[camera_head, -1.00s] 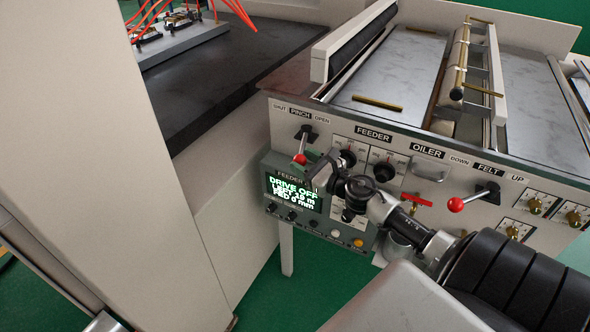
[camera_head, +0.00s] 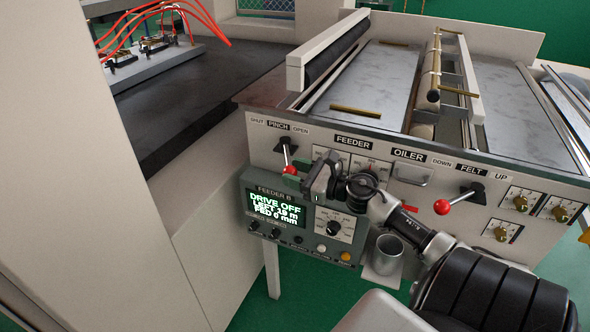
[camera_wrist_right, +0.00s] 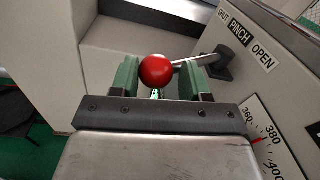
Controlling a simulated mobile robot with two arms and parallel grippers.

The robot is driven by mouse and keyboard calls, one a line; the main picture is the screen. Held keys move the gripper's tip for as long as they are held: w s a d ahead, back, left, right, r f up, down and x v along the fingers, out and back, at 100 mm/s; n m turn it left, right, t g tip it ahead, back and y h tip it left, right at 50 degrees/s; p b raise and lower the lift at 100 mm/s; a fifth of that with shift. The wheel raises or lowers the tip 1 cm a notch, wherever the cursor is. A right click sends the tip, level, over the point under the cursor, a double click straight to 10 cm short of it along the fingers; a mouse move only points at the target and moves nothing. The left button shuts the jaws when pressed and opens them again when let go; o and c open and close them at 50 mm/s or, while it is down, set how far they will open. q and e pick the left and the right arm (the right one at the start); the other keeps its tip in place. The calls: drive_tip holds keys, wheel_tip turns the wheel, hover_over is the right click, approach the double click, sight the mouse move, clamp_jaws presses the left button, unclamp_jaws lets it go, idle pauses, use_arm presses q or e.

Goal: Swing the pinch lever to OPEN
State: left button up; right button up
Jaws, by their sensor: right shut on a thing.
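The pinch lever (camera_head: 286,154) sits on the feeder panel under the labels SHUT, PINCH and OPEN. SHUT is on the left, OPEN on the right. Its red knob (camera_head: 290,170) hangs below the pivot, slightly right of it. My right gripper (camera_head: 303,175) comes in from the right and is shut on the knob. In the right wrist view the red knob (camera_wrist_right: 157,71) lies between the green fingers of the right gripper (camera_wrist_right: 162,78), and the lever's rod runs right to its dark pivot mount. My left gripper is not in view.
The display (camera_head: 275,207) below reads DRIVE OFF. A felt lever with a red knob (camera_head: 442,207) is to the right, beyond my wrist. Dials and a metal cup (camera_head: 386,256) are close to my right arm. A beige cabinet wall (camera_head: 200,205) stands left.

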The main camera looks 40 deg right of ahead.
drive_tip(key=shift+w+d+r+h, duration=0.15)
drive_tip(key=shift+d+r+h, duration=0.15)
drive_tip(key=shift+d+r, duration=0.25)
idle(0.4)
drive_tip(key=o, duration=1.4)
drive_tip(key=shift+w+d+f, duration=0.15)
drive_tip(key=shift+w+f, duration=0.15)
drive_tip(key=shift+f, duration=0.05)
drive_tip(key=shift+s, duration=0.1)
drive_tip(key=shift+f, duration=0.1)
drive_tip(key=shift+s+a, duration=0.1)
drive_tip(key=shift+a, duration=0.1)
drive_tip(key=shift+s+a+b+v, duration=0.15)
drive_tip(key=shift+a+v, duration=0.15)
drive_tip(key=shift+v, duration=1.75)
drive_tip(key=shift+s+a+b+v, duration=0.1)
drive_tip(key=shift+a+v, duration=0.25)
drive_tip(key=shift+v, duration=1.65)
drive_tip(key=shift+s+a+b+v, duration=0.15)
drive_tip(key=shift+a+v, duration=0.15)
drive_tip(key=shift+v, duration=1.75)
